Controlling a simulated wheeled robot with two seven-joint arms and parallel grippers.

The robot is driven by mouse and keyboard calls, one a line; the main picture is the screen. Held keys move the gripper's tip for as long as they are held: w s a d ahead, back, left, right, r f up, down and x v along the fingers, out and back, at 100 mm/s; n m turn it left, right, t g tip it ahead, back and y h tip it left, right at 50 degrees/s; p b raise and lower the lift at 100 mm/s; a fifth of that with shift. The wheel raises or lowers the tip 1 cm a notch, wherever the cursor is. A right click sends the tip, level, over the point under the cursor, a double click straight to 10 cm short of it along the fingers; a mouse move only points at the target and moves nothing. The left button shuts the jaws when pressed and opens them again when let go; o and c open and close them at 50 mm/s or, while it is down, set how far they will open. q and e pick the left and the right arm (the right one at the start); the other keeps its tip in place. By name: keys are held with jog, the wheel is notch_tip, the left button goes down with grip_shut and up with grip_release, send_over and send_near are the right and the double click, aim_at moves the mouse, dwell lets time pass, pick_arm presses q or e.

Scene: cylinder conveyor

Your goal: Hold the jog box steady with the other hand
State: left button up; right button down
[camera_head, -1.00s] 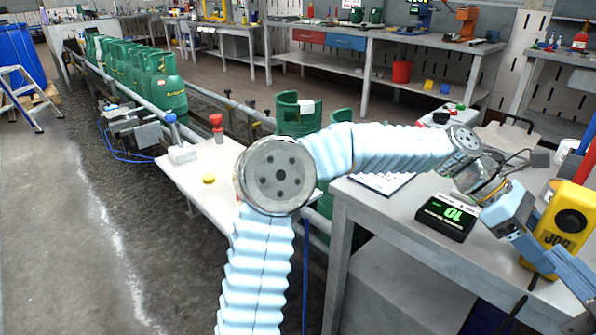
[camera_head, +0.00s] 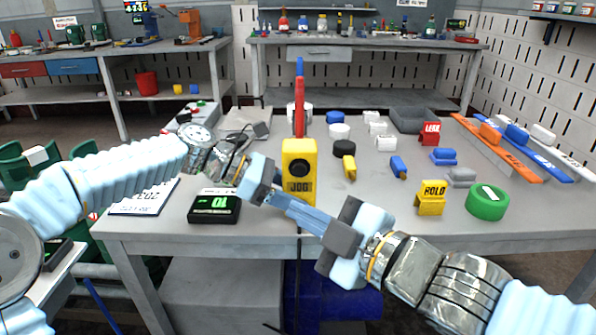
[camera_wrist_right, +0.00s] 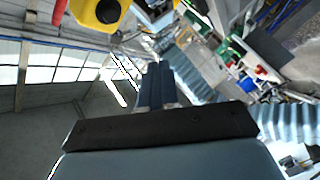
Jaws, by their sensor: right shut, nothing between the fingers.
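The yellow jog box (camera_head: 299,168) stands upright near the front edge of the grey bench, with a dark round knob and a JOG label. Part of it shows at the top of the right wrist view (camera_wrist_right: 98,12). My left gripper (camera_head: 262,184) is just left of the box, low and in front; its fingers overlap the right fingers in the picture, so their opening is unclear. My right gripper (camera_head: 306,215) comes from the lower right, its fingers shut and empty, in front of and below the box. Its closed fingers show in the right wrist view (camera_wrist_right: 156,84). I see neither gripper holding the box.
A yellow HOLD block (camera_head: 431,198) and a green disc (camera_head: 488,202) lie to the right. A red upright piece (camera_head: 299,108) stands behind. A dark cable hangs over the bench front.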

aim_at(300, 170)
jog(key=shift+w, duration=3.7)
jog(key=shift+w, duration=0.1)
jog(key=shift+w, duration=0.3)
jog(key=shift+w, duration=0.45)
dwell(0.4)
jog(key=shift+s, duration=0.1)
dwell(2.4)
jog(key=shift+s, duration=0.8)
